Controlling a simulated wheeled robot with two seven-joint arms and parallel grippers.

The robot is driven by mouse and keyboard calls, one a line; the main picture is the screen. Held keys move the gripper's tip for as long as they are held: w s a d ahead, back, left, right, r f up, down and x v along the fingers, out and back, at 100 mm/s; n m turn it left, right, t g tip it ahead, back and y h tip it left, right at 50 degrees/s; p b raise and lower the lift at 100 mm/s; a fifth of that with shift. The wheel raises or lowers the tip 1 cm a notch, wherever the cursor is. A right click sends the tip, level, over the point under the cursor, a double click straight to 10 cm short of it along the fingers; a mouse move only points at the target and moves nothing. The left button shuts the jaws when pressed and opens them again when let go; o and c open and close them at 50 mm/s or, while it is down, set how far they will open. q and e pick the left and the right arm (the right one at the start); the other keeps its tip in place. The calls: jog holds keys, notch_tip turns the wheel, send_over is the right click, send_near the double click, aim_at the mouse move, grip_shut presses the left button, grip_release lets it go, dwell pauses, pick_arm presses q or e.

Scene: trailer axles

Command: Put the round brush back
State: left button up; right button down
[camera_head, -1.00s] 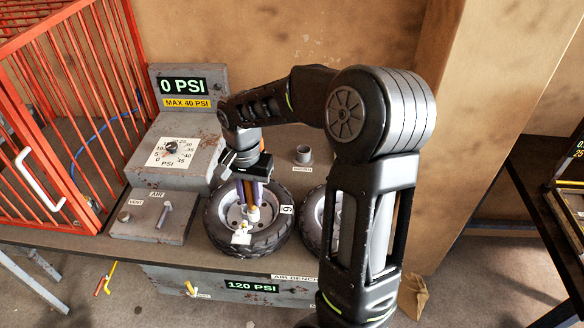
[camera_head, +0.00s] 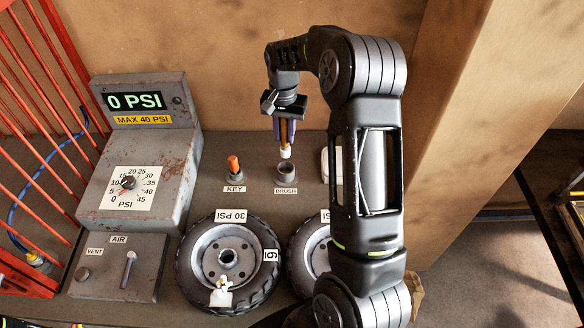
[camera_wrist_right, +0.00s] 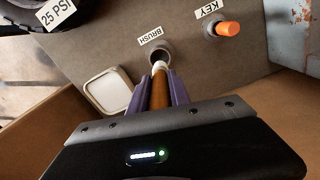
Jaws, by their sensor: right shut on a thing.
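The round brush (camera_head: 285,148), with a brown handle and a pale tip, points down in my right gripper (camera_head: 285,130). The gripper is shut on its handle. The brush holder (camera_head: 286,173), a short grey cup labelled BRUSH, stands on the bench right below the brush tip. In the right wrist view the brush (camera_wrist_right: 159,88) lies between the purple fingers (camera_wrist_right: 158,90), its pale tip in line with the cup's mouth (camera_wrist_right: 161,54). I cannot tell whether the tip has entered the cup. My left gripper is not in view.
An orange-handled key (camera_head: 234,166) stands in its holder left of the brush cup. A white square container (camera_wrist_right: 108,91) is close beside the cup. Two wheels lie in front, the left one (camera_head: 228,262) labelled 30 PSI. A grey gauge box (camera_head: 150,165) stands at left.

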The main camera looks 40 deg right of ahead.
aim_at(285, 147)
jog(key=shift+s+a+r, duration=0.15)
jog(key=shift+s+r, duration=0.05)
jog(key=shift+w+f, duration=0.1)
jog(key=shift+f, duration=0.35)
notch_tip(285, 147, down, 4)
jog(key=b, duration=0.2)
jog(key=shift+f+b, duration=0.25)
jog(key=shift+b, duration=0.1)
jog(key=shift+r, duration=0.1)
jog(key=shift+f+b, duration=1.35)
jog(key=shift+f, duration=1.15)
jog(key=shift+f, duration=0.2)
jog(key=c, duration=1.2)
grip_release()
